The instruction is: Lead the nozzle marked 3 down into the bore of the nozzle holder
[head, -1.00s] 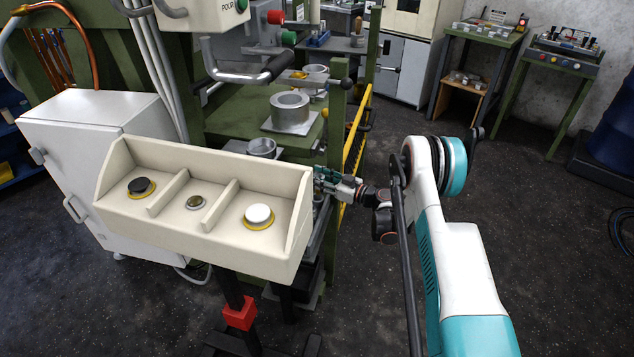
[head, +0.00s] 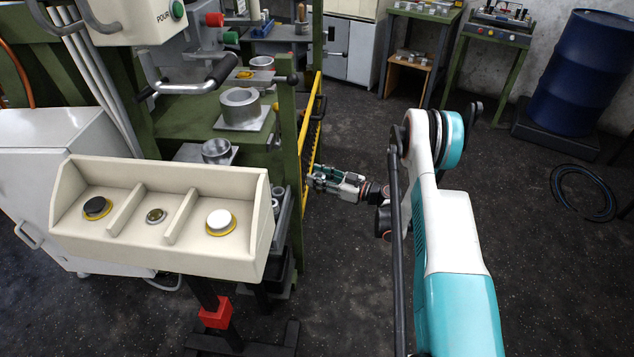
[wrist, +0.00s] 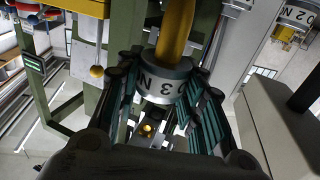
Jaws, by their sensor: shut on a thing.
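The nozzle marked 3 (wrist: 166,80) is a grey metal collar with dark lettering and a yellow shaft on it. It sits between the two finger pads of my gripper (wrist: 165,100) in the wrist view, and the gripper is shut on it. In the head view my gripper (head: 335,183) is right of the console box and the green frame, in the air over the floor. The nozzle is too small to make out there. I cannot tell for certain which part is the nozzle holder; its bore is not clearly visible.
A cream console (head: 150,255) with buttons stands at front left. Behind it, a thick metal ring (head: 240,103) and a smaller cup (head: 217,151) sit on the green machine. A yellow rail (head: 312,115) is close beyond my gripper. Other marked nozzles (wrist: 297,13) show.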

